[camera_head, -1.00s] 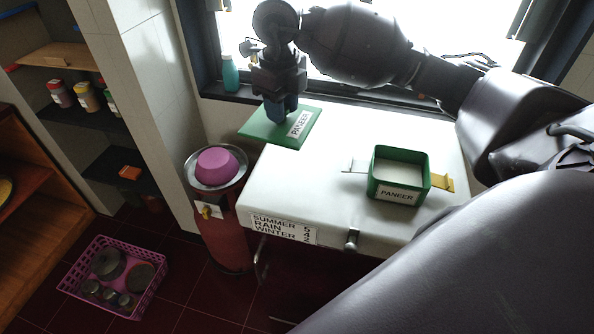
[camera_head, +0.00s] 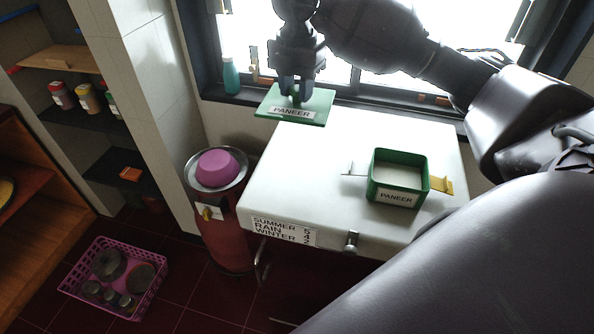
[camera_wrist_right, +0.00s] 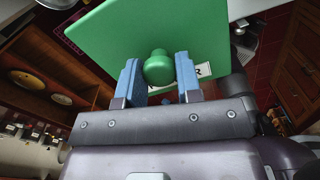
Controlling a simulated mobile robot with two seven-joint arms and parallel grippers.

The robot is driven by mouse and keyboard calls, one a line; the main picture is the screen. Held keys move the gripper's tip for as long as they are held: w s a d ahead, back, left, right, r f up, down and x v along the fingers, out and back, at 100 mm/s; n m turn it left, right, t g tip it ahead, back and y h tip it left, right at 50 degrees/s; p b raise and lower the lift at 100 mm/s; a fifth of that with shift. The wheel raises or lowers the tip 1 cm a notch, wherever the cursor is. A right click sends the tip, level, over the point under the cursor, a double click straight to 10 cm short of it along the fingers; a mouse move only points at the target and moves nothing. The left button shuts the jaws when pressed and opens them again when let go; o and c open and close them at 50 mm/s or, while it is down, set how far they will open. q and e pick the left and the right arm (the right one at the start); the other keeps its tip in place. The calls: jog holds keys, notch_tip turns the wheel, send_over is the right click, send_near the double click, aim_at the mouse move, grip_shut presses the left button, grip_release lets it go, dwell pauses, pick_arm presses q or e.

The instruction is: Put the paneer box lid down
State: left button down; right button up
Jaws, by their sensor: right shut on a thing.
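The paneer box lid (camera_head: 311,104) is a flat green plate with a white PANEER label. It hangs in the air near the back left corner of the white worktop. My right gripper (camera_head: 295,92) is shut on the round green knob of the lid. The knob shows between the blue fingers in the right wrist view (camera_wrist_right: 158,70), with the lid's plate beyond it. The open green paneer box (camera_head: 399,178) stands on the right part of the worktop, with pale content inside. My left gripper is not in view.
The white worktop (camera_head: 300,180) is mostly bare left of the box. A yellow piece (camera_head: 441,185) and a small pale bracket flank the box. A red cylinder (camera_head: 231,235) with a plate and purple bowl (camera_head: 217,163) stands to the left. A teal bottle (camera_head: 231,76) is on the windowsill.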

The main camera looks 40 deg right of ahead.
notch_tip(320, 180, down, 19)
jog(key=shift+f+p, duration=0.1)
jog(key=shift+p, duration=0.35)
jog(key=shift+f, duration=0.3)
jog(key=shift+f, duration=0.1)
jog(key=o, duration=0.9)
jog(key=shift+o, duration=0.2)
jog(key=shift+r, duration=0.25)
notch_tip(320, 180, up, 12)
jog(key=shift+b, duration=0.45)
jog(key=shift+f, duration=0.15)
